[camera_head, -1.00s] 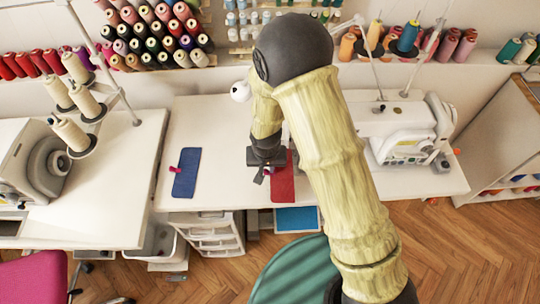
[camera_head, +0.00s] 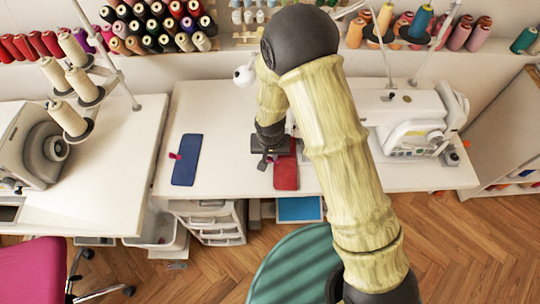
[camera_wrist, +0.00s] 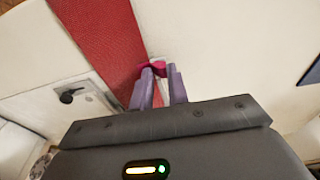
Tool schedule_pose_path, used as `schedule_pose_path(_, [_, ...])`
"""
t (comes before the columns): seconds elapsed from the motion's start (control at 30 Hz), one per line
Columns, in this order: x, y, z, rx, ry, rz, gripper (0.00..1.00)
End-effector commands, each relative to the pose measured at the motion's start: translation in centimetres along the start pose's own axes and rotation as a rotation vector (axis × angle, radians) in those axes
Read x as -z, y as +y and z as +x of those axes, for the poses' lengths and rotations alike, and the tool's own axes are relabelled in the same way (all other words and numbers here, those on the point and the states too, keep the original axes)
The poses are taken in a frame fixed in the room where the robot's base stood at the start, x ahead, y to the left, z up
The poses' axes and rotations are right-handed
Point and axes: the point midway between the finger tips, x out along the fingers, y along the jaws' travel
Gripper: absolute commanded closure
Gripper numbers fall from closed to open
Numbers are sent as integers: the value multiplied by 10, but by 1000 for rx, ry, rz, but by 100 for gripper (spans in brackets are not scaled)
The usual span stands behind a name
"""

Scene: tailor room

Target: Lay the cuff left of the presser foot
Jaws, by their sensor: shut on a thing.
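The red cuff (camera_head: 286,174) is a flat strip near the table's front edge, left of my forearm in the head view. The wrist view shows it as a long red band (camera_wrist: 110,42) running up and down. My gripper (camera_head: 268,160) is at the cuff's left edge. In the wrist view, my gripper (camera_wrist: 160,78) is shut on the cuff's small pink clip (camera_wrist: 153,68). I cannot tell whether the cuff touches the table. The white sewing machine (camera_head: 425,130) stands to the right; its presser foot is not distinguishable, and my arm covers part of the machine.
A blue cuff (camera_head: 186,163) with a pink clip lies to the left on the white table (camera_head: 225,120). Thread cones (camera_head: 68,118) on a stand rise over a second machine at far left. The table between the blue cuff and my gripper is clear.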

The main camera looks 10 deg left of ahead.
Motion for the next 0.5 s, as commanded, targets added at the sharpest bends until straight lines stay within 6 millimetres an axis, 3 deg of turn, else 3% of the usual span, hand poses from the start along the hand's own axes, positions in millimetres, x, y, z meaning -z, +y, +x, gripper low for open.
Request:
schedule_pose_path(0.2, [-2,-4,2,1,0,-7,100])
schedule_pose_path(0.23, [-2,-4,2,1,0,-7,82])
schedule_pose_path(0.33, [-1,-3,2,1,0,-7,62])
schedule_pose_path(0.5, [-1,-3,2,1,0,-5,62])
